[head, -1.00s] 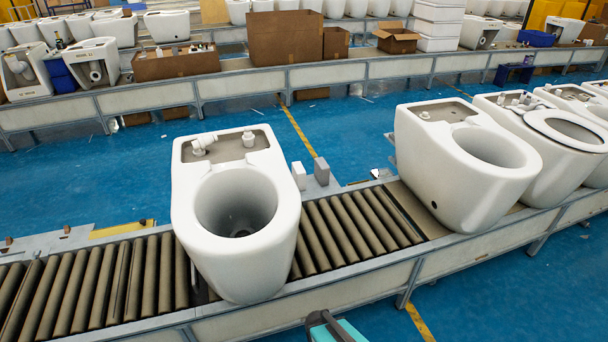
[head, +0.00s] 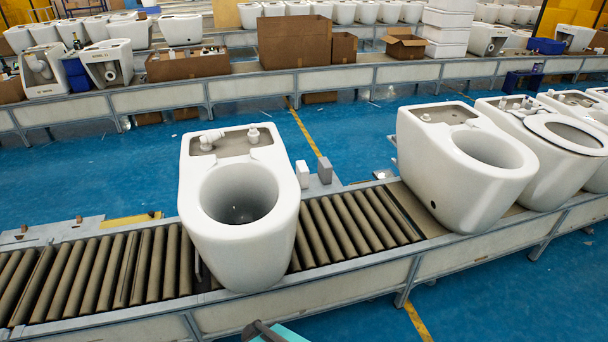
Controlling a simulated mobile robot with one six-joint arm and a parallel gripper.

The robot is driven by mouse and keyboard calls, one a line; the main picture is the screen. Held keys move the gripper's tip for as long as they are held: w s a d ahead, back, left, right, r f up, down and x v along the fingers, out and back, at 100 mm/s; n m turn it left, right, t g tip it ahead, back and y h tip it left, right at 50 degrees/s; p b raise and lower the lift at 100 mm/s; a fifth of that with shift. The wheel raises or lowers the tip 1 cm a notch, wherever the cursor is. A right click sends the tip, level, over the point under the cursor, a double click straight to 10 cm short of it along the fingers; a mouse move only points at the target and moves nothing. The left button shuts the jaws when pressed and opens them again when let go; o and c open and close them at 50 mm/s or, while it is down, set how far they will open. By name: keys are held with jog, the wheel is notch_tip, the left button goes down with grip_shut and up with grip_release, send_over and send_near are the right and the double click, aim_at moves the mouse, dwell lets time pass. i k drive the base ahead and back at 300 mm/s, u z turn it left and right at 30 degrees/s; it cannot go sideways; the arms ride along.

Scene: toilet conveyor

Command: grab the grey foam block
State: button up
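The grey foam block (head: 325,170) is a small upright block on the far edge of the roller conveyor, just right of the nearest toilet. A similar white block (head: 302,174) stands close to its left. The nearest white toilet (head: 240,270) stands on the rollers and is in front and to the left of both blocks. A dark and teal part of my arm (head: 272,333) shows at the bottom edge, on the near side of the conveyor. The fingertips of my gripper cannot be made out.
The roller conveyor (head: 120,268) crosses the view, with bare rollers on both sides of the nearest toilet. More toilets (head: 465,165) stand to the right. Behind is blue floor (head: 240,115), then a second line with cardboard boxes (head: 293,40) and toilets.

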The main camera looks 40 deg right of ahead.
aim_at(324, 167)
jog(key=u, duration=0.35)
jog(key=k, duration=0.3)
jog(key=u, duration=2.75)
jog(key=k, duration=1.9)
jog(key=z, duration=0.1)
